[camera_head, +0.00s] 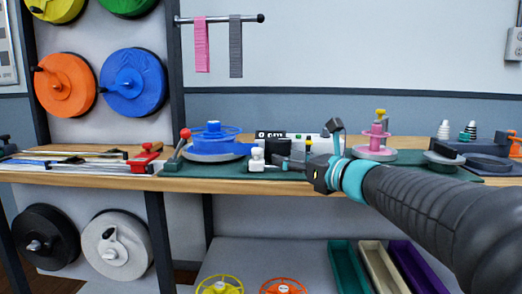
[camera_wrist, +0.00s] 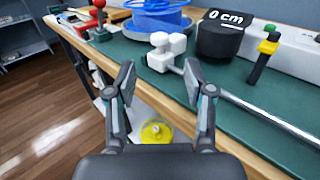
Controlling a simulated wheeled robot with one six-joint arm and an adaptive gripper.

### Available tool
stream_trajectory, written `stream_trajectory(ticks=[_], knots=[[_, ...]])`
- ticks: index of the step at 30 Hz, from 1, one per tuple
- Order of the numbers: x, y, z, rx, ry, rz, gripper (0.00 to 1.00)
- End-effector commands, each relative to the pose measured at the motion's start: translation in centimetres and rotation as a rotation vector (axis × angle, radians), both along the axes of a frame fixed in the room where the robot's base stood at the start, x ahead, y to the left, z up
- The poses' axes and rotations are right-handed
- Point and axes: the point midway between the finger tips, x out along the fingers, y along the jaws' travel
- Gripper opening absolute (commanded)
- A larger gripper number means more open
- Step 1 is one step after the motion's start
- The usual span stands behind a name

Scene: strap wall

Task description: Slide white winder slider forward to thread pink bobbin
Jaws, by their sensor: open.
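The white winder slider (camera_head: 257,158), a small blocky white piece, stands near the front edge of the green mat. In the wrist view it (camera_wrist: 163,50) lies just beyond the fingertips, between them in the picture. My gripper (camera_head: 308,146) is open and empty to the right of the slider; in the wrist view its fingers (camera_wrist: 158,78) are spread apart. I cannot tell whether a finger touches the slider. The pink bobbin (camera_head: 377,139) stands on a grey base at the right, behind my arm. It is not in the wrist view.
A blue reel (camera_head: 211,142) and a red-knobbed lever (camera_head: 185,133) stand left of the slider. A black drum with a "0 cm" display (camera_wrist: 224,36) is behind. A metal rod (camera_wrist: 265,117) runs along the mat. The bench's front edge is close to my gripper.

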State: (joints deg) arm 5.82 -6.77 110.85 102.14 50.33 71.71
Motion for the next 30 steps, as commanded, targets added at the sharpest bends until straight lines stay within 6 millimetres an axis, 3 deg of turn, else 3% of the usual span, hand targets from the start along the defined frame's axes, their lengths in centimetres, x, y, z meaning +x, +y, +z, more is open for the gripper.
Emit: stream_trajectory(ticks=[10,18,30], knots=[[4.7,4.7,0.0,-0.003,0.000,0.004,0.53],[7.6,7.2,0.0,-0.004,-0.001,0.002,0.53],[8.5,8.0,0.0,-0.004,-0.001,0.000,0.53]])
